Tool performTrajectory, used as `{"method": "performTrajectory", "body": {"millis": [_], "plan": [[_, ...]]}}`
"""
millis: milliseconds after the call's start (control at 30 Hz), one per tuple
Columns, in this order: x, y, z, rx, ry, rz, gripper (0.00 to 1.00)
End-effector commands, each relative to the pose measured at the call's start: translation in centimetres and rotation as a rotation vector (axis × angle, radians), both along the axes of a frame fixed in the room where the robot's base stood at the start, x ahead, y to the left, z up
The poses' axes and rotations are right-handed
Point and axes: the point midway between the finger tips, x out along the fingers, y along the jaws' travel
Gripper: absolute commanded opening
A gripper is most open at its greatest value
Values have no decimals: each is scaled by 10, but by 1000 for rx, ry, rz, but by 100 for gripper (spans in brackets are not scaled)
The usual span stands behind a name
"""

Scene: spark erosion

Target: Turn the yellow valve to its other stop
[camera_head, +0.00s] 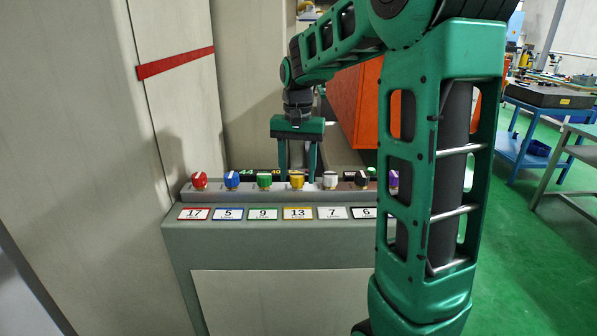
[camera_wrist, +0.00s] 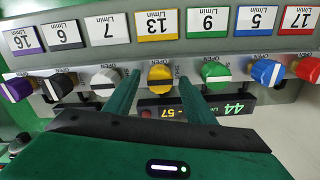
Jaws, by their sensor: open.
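The yellow valve (camera_head: 297,180) is a round knob in a row of coloured knobs on the grey console, above the label "13". It also shows in the wrist view (camera_wrist: 160,73), upside down, with a light bar across its face that lies about level in that picture. My gripper (camera_head: 298,180) is open and points down at the row. In the wrist view its two green fingers (camera_wrist: 158,82) reach toward either side of the yellow valve, with gaps between. I cannot tell whether the fingertips are down to the knob's height.
Red (camera_head: 199,181), blue (camera_head: 232,179) and green (camera_head: 264,180) knobs stand left of the yellow one; white (camera_head: 330,180) and black (camera_head: 362,179) stand right. The green (camera_wrist: 215,75) and white (camera_wrist: 104,82) neighbours are close to my fingers. A digital display (camera_wrist: 185,110) lies behind the row.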

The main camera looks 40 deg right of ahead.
Motion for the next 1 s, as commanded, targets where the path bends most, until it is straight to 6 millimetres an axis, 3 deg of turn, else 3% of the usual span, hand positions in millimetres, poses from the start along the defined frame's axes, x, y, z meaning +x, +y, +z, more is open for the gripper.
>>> {"method": "performTrajectory", "body": {"millis": [267,700,1000], "plan": [[0,0,18,0,-1,0,50],[0,0,93,0,-1,0,50],[-1,0,107,0,1,0,50]]}}
